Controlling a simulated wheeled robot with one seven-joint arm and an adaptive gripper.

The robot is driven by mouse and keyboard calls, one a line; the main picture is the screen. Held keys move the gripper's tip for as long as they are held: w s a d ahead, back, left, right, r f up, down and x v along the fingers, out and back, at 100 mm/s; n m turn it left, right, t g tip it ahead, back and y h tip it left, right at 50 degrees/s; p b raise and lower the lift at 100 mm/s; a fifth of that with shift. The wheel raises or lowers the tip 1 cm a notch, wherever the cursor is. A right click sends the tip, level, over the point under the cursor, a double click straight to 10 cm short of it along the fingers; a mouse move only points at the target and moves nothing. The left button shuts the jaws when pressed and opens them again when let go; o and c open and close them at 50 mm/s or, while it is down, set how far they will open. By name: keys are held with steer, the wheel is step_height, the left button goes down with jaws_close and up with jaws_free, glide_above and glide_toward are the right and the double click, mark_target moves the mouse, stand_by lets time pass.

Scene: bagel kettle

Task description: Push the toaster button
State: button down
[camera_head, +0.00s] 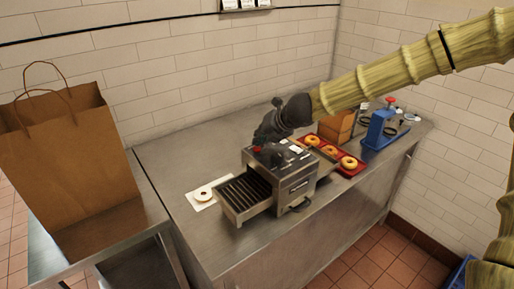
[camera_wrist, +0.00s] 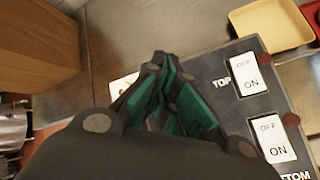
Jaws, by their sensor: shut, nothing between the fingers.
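The toaster (camera_head: 293,187) is a steel box on the counter with a wire rack (camera_head: 245,194) sticking out at its left. A red button (camera_head: 257,149) shows on its top in the head view. In the wrist view its dark panel carries a TOP switch (camera_wrist: 248,74) and another white ON/OFF switch (camera_wrist: 273,139), with small dark red round parts beside them. My gripper (camera_head: 268,138) is shut and empty, just above the toaster top. In the wrist view its fingertips (camera_wrist: 160,62) lie left of the switches. Whether they touch the toaster, I cannot tell.
A bagel (camera_head: 203,194) lies on white paper left of the toaster. A red tray (camera_head: 350,172) with bagels sits close behind it on the right. A paper bag (camera_head: 72,160) stands at far left.

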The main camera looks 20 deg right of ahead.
mark_target(259, 147)
steer(key=shift+f, duration=0.1)
stand_by(0.3)
steer(key=shift+f+b, duration=0.35)
steer(key=shift+b, duration=0.1)
steer(key=shift+r, duration=0.2)
steer(key=shift+r+p, duration=0.25)
steer(key=shift+p, duration=0.15)
step_height(259, 147, up, 6)
steer(key=p, duration=0.5)
stand_by(0.4)
